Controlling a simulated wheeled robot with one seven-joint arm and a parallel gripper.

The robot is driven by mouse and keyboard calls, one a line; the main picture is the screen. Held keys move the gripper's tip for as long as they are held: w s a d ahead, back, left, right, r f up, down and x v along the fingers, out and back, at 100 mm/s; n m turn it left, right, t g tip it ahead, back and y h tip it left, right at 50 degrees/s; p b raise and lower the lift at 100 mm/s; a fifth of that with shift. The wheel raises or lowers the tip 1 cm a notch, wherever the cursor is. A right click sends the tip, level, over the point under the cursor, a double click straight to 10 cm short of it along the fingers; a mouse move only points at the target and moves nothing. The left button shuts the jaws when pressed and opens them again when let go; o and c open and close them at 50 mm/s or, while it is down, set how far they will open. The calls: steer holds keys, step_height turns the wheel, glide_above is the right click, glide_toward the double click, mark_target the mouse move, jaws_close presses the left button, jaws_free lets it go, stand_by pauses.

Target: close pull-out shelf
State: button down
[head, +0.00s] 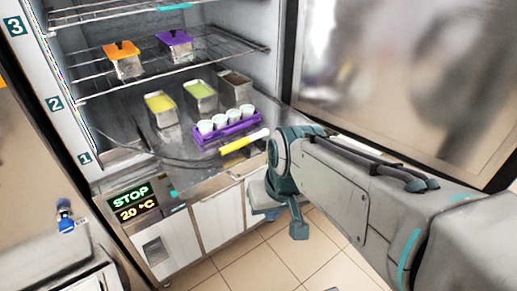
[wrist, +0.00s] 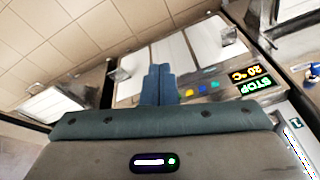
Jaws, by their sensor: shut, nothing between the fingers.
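The freezer stands open at the left of the head view. Its lowest metal shelf (head: 178,137) carries tubs and a purple rack. Wire shelves hang above it, the middle one (head: 90,84) and the top one (head: 110,14). I cannot tell clearly which shelf is pulled out. My gripper (head: 268,214) is below and right of the lowest shelf's front edge, partly hidden by my wrist. In the wrist view its blue fingers (wrist: 158,80) are together and empty, pointing toward the white cabinet doors (wrist: 178,53), apart from any shelf as far as I see.
The open freezer door (head: 400,75) stands at the right behind my arm. A yellow-handled tool (head: 240,144) lies at the lowest shelf's front by the purple rack (head: 228,130). A panel (head: 133,202) reads STOP and 20 °C. Tiled floor (head: 245,260) is clear below.

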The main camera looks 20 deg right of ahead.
steer(key=w+d+f+m+t+y, duration=0.25)
steer(key=w+d+m+y, duration=0.25)
steer(key=w+m, duration=0.25)
steer(key=w+d+f+m+t+h, duration=0.1)
steer(key=w+d+m+t, duration=0.15)
steer(key=d, duration=0.45)
steer(key=w+d+f+m+t+h, duration=0.1)
steer(key=w+d+f+m+t, duration=0.1)
steer(key=d+m, duration=0.3)
steer(key=w+a+f+p, duration=0.1)
steer(key=w+f, duration=0.1)
steer(key=w, duration=0.3)
steer(key=w+a+f+n+p, duration=0.1)
steer(key=w+f+p, duration=0.1)
steer(key=w, duration=0.3)
steer(key=shift+w+a+f, duration=0.25)
steer(key=shift+w+f, duration=0.15)
steer(key=shift+f, duration=0.15)
